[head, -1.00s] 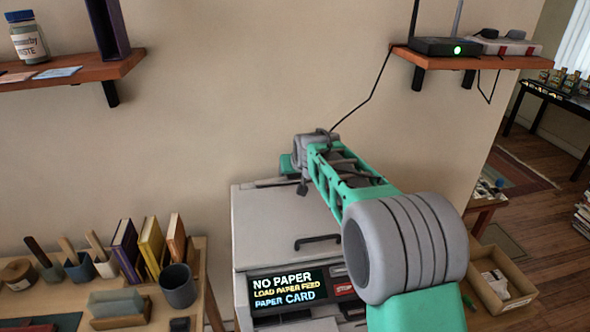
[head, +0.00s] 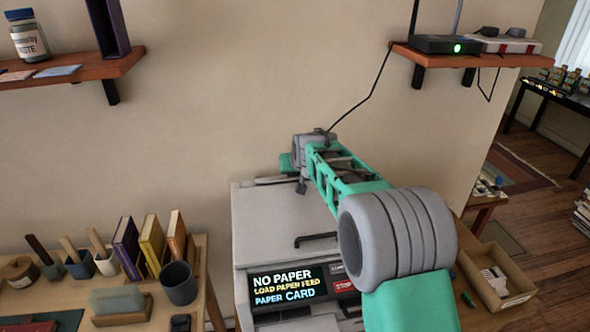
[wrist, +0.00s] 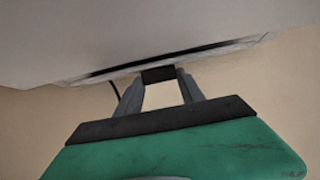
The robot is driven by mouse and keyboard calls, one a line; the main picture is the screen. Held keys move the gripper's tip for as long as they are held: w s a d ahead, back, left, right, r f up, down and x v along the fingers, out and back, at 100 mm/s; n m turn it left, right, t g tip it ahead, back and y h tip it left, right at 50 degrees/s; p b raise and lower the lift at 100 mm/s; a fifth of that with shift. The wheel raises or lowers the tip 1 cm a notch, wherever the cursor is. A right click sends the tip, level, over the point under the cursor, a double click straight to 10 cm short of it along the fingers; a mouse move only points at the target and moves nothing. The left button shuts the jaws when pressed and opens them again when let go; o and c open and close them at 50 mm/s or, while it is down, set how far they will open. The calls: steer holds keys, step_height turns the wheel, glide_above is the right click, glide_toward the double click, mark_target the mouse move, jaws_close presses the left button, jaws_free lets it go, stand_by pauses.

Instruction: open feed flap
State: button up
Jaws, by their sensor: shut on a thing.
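The copier (head: 265,215) is a light grey box with a lit screen (head: 288,285) reading "NO PAPER / LOAD PAPER FEED / PAPER CARD". The feed flap (wrist: 215,47) seems to be the pale edge with a long dark slit at the copier's back; its outline is hard to tell from the body. My gripper (wrist: 159,76) is at that edge in the wrist view, its two grey fingers closing in on a small dark piece at the slit. In the head view the fingers are mostly hidden by my wrist at the copier's top back edge.
A black handle (head: 316,239) is on the copier's top. A wooden table with books and a dark cup (head: 179,285) stands left. An open carton (head: 497,285) is at right. A shelf with a router (head: 443,46) and hanging cable is above.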

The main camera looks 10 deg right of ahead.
steer(key=shift+c, duration=1.3)
steer(key=shift+w+r+g+p, duration=0.25)
steer(key=shift+r+p, duration=0.2)
steer(key=shift+p, duration=0.7)
steer(key=r+g+p, duration=0.1)
steer(key=g+p, duration=0.1)
steer(key=p, duration=0.3)
steer(key=shift+w, duration=0.4)
steer(key=g+p, duration=0.1)
steer(key=p, duration=0.2)
steer(key=shift+w, duration=0.3)
steer(key=shift+w+f+g+p, duration=0.3)
steer(key=shift+w+g+p, duration=0.25)
steer(key=shift+g+p, duration=0.75)
steer(key=o, duration=1.4)
steer(key=shift+c, duration=0.2)
